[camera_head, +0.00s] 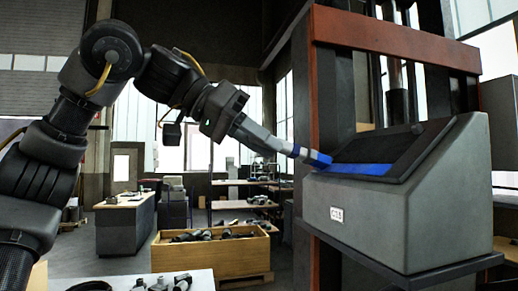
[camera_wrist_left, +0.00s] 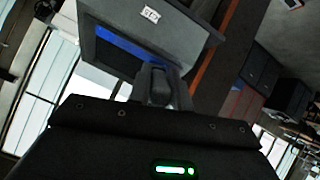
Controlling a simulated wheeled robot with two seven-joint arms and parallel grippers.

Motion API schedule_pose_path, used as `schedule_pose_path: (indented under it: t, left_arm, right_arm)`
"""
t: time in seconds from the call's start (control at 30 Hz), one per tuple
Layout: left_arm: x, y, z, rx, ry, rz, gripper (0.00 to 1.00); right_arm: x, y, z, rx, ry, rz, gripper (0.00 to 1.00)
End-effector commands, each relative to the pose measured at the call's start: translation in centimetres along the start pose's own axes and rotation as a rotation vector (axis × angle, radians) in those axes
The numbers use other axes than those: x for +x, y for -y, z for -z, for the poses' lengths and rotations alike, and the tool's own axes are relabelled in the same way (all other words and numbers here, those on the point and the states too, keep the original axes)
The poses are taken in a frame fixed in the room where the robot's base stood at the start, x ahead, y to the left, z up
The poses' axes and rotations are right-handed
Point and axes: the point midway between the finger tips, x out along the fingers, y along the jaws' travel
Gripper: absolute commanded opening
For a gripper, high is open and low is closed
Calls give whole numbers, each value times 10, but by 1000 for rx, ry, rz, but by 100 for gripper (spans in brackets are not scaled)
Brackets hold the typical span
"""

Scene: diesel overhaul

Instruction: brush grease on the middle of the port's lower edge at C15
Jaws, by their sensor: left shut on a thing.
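A grey sloped housing (camera_head: 400,225) at the right carries a white label (camera_head: 337,214) that seems to read C15. A dark flap or panel (camera_head: 395,148) lies over its slanted top. A blue strip (camera_head: 362,169) runs along the port's lower edge, and it also shows in the left wrist view (camera_wrist_left: 132,48). My left gripper (camera_head: 287,149) is shut on a pale, blue-ended tool (camera_head: 317,158), apparently the brush. The blue end is at the left end of the strip; I cannot tell whether it touches. My right gripper is out of view.
A red-brown post (camera_head: 326,90) and crossbeam (camera_head: 400,38) frame the housing. A wooden crate (camera_head: 215,256) of parts stands below, with a white-topped table (camera_head: 200,281) of parts in front. A grey workbench (camera_head: 125,225) stands farther back. Open air surrounds my left forearm.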

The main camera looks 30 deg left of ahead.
Motion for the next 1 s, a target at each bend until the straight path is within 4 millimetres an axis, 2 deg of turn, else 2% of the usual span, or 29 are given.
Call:
schedule_pose_path:
  t: [0.37, 0.7, 1.0]
  left_arm:
    - [1, -10, -4, 2, 0, 0, 0]
    - [4, -36, -12, 2, -1, 0, 0]
    - [5, -41, -13, 0, 0, 0, 0]
  right_arm:
    - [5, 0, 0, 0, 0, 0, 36]
    - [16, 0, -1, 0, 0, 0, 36]
    - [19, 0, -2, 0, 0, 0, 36]
